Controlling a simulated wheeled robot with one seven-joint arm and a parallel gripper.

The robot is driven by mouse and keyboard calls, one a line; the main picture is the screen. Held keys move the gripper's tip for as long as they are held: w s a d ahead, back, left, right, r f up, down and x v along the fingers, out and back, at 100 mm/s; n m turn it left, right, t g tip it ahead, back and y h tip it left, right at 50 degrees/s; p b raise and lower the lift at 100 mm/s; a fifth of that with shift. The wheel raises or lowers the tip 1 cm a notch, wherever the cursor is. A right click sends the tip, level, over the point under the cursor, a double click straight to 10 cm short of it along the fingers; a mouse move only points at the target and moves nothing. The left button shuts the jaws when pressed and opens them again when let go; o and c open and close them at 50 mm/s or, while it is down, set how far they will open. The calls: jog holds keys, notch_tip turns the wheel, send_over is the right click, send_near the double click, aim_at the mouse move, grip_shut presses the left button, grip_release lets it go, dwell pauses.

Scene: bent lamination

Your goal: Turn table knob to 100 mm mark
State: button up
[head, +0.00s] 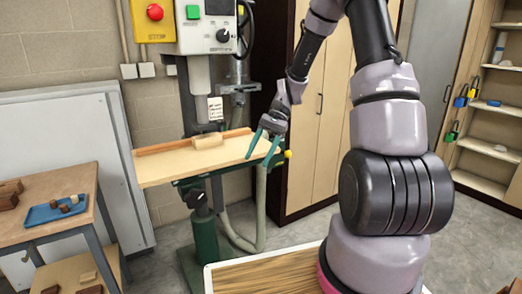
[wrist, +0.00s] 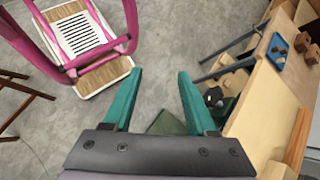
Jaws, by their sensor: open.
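A machine (head: 207,28) with a pale wooden table (head: 165,166) stands against the wall. A small yellow knob (head: 288,154) sits at the table's right end. A dark knob-like part (head: 197,199) is on the green column below the table. Dark rounded parts (wrist: 215,98) show beside the table edge in the wrist view; I cannot tell if they are the same part. No 100 mm mark is readable. My gripper (head: 258,160) is open and empty, its teal fingers pointing down in front of the table's right end, left of the yellow knob. The wrist view shows bare floor between the fingertips (wrist: 159,72).
A wooden block (head: 208,140) and a fence strip lie on the machine table. A side table with a blue tray (head: 55,211) stands at left. A tall cabinet (head: 318,110) is behind my arm, and shelves (head: 485,145) are at right. Grey floor (wrist: 150,30) is open below.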

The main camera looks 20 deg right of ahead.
jog(key=shift+s+d+r+t+h, duration=0.1)
jog(key=shift+r+t+h, duration=0.1)
jog(key=shift+r, duration=0.25)
jog(key=shift+s+d+r+t+h, duration=0.1)
jog(key=shift+r+h, duration=0.1)
jog(key=shift+r, duration=0.2)
